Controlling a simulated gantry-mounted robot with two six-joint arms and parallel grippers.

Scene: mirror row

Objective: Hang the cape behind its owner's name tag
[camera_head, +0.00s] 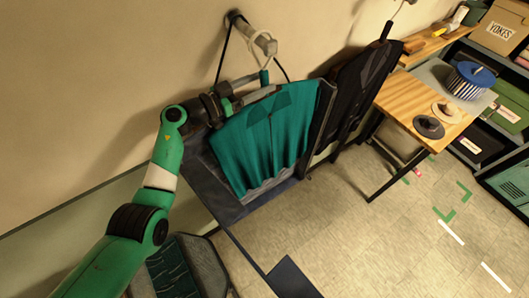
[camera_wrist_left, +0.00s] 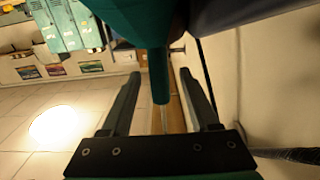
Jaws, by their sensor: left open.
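A teal cape (camera_head: 265,135) hangs in folds beside the wall in the head view, below a wall peg (camera_head: 262,42). A cream loop (camera_head: 252,52) lies over the peg, with a short teal grip (camera_head: 264,77) below it. My left gripper (camera_head: 246,86) is at the top of the cape, close to this grip. In the left wrist view, the gripper (camera_wrist_left: 160,75) is open, with a teal rod (camera_wrist_left: 159,78) between its apart fingers. Teal cloth (camera_wrist_left: 140,18) shows beyond them. No readable name tag shows. My right gripper is out of view.
A black garment (camera_head: 358,85) hangs right of the cape. Shelves with a box labelled YOKES (camera_head: 500,32) stand at the right. Floor (camera_head: 350,230) is open in front.

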